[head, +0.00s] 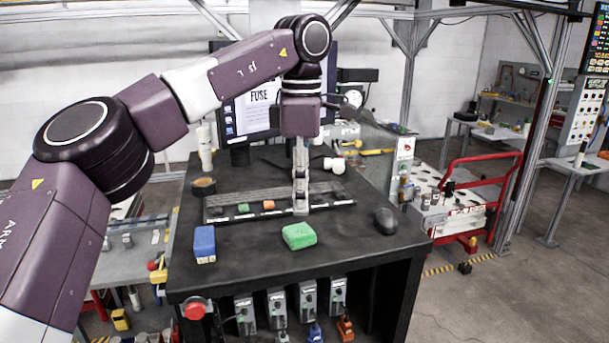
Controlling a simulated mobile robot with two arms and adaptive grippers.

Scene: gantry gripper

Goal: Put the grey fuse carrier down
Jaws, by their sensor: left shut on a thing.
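My left gripper (300,195) reaches down from above over the table. It is shut on a small grey piece, the grey fuse carrier (301,208), which is mostly hidden by the fingers. The carrier is at the front edge of a long black tray (335,203) in the picture. I cannot tell whether it touches the tray. Small green and orange pieces (268,205) sit in the tray to the left of my gripper. My right gripper is not in view.
A green block (298,236) and a blue block (204,241) lie on the black table (250,267) in front of the tray. A black mouse (385,220) lies to the right, a tape roll (203,186) to the left. A monitor (258,108) stands behind. Bare table lies between the blocks.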

